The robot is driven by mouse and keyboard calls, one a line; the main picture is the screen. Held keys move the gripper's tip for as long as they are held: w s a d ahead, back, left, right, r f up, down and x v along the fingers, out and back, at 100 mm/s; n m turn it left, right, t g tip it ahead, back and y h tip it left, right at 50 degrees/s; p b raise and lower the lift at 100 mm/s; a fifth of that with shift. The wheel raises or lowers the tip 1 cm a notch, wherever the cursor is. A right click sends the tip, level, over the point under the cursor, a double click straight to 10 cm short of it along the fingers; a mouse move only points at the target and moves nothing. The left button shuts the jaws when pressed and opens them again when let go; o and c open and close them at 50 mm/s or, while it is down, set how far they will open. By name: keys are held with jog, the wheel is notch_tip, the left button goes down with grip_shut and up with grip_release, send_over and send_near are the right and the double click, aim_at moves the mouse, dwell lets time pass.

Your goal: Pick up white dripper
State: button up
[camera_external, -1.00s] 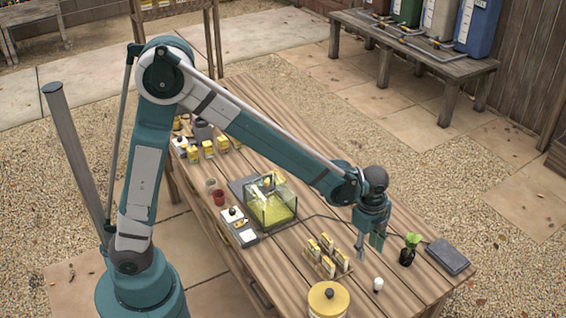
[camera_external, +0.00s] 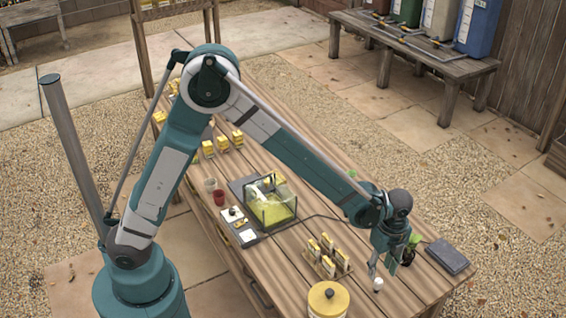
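A small white rounded object (camera_external: 377,284), which looks like the white dripper, stands on the wooden table near its front right end. My gripper (camera_external: 382,271) is low over the table, pointing down, right above and beside it. The fingers look apart, one to the left of the white object's top and one to the right. I cannot tell whether they touch it. The details of the white object are too small to make out.
A dark pot with a green plant (camera_external: 410,252) stands close to my gripper's right, partly hidden. A dark flat box (camera_external: 448,257) lies further right. A rack of yellow-white boxes (camera_external: 328,258) and a yellow-lidded canister (camera_external: 328,300) stand to the left. A glass tank (camera_external: 270,203) sits mid-table.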

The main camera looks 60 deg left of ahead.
aim_at(380, 282)
jog(key=shift+f, duration=1.3)
jog(key=shift+w+d+f+b, duration=0.1)
jog(key=shift+d+f+b, duration=0.1)
jog(key=shift+f, duration=1.1)
jog(key=shift+d+f+b, duration=0.1)
jog(key=shift+f+b, duration=0.05)
jog(key=shift+f, duration=1.15)
jog(key=shift+c, duration=0.2)
jog(key=c, duration=0.8)
